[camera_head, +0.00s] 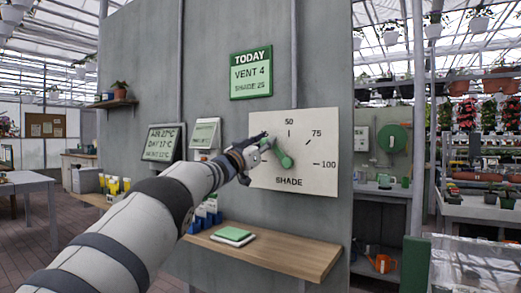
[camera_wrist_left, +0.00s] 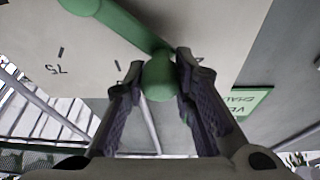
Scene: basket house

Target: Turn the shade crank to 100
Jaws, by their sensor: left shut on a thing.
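The shade dial is a pale panel (camera_head: 318,150) on a grey wall, marked 50, 75 and 100, with SHADE below. Its green crank (camera_head: 284,157) points up and left from its hub, towards the part of the scale left of 50. My left gripper (camera_head: 261,142) is at the crank's outer end and covers the marks there. In the left wrist view, the round green crank knob (camera_wrist_left: 158,80) sits between the fingers, which are shut on it. The green crank arm (camera_wrist_left: 130,25) runs up and left from it. My right gripper is not in view.
A green TODAY sign (camera_head: 251,75) above the dial reads VENT 4 and a shade line that looks like 25. A wooden shelf (camera_head: 290,256) with a green-topped pad (camera_head: 234,234) juts out below. Small display panels (camera_head: 165,142) hang left of the dial.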

